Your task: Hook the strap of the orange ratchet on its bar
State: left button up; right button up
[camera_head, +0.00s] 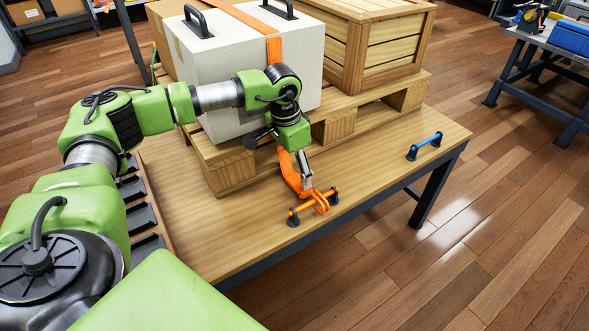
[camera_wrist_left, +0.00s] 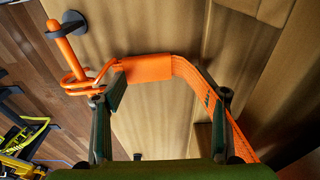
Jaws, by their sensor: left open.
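The orange bar (camera_head: 300,209) stands on black posts near the table's front edge; it also shows at upper left in the left wrist view (camera_wrist_left: 62,42). The orange wire hook (camera_head: 319,203) at the strap's end lies at the bar and appears to loop around it; the wrist view shows the hook (camera_wrist_left: 84,82) overlapping the bar's near part. The ratchet cannot be made out. My right gripper is not in view.
A white box (camera_head: 215,62) with black handles and a wooden crate (camera_head: 385,45) stand on a pallet (camera_head: 345,122) behind my gripper. A blue bar (camera_head: 425,147) is fixed at the table's right. The tabletop (camera_head: 385,180) between the bars is clear.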

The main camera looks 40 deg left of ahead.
pick_arm(q)
notch_tip(320, 180, up, 8)
jog(key=shift+s+a, duration=0.3)
jog(key=shift+s, duration=0.05)
